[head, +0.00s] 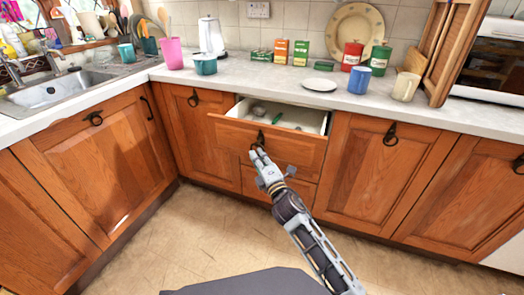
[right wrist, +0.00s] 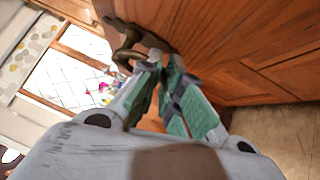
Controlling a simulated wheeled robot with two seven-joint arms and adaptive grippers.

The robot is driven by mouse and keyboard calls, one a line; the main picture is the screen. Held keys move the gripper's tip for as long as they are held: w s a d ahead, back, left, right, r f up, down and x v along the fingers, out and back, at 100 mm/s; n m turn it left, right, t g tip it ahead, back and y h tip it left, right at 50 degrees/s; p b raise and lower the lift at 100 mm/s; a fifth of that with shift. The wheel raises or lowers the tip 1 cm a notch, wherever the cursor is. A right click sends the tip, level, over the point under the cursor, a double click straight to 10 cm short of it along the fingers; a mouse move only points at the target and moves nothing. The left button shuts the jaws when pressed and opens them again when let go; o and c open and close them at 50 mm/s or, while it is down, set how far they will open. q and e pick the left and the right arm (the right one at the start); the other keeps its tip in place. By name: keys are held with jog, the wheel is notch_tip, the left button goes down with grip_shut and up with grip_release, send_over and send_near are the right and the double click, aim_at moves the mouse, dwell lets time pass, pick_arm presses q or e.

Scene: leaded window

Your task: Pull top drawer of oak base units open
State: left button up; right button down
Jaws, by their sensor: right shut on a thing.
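The top drawer (head: 268,141) of the oak base units stands pulled partway out below the worktop, in the middle of the head view. Its white inside shows a green item and some small things. My right gripper (head: 257,152) is at the dark ring handle (head: 260,138) on the drawer front. In the right wrist view the fingers (right wrist: 158,66) are shut on the dark handle (right wrist: 127,50), beside the wooden front. The fingers hide part of the handle. My left gripper is not in view.
Closed oak doors flank the drawer: one at the left (head: 195,130) and one at the right (head: 365,170). A second drawer front (head: 250,183) is closed below. The worktop above holds a white plate (head: 319,85), mugs and canisters. The floor (head: 180,240) in front is clear.

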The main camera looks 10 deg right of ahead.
jog(key=s+a, duration=0.3)
jog(key=s, duration=0.2)
jog(key=shift+a, duration=0.2)
jog(key=shift+f, duration=0.1)
jog(key=c, duration=1.6)
grip_release()
jog(key=shift+r, duration=0.25)
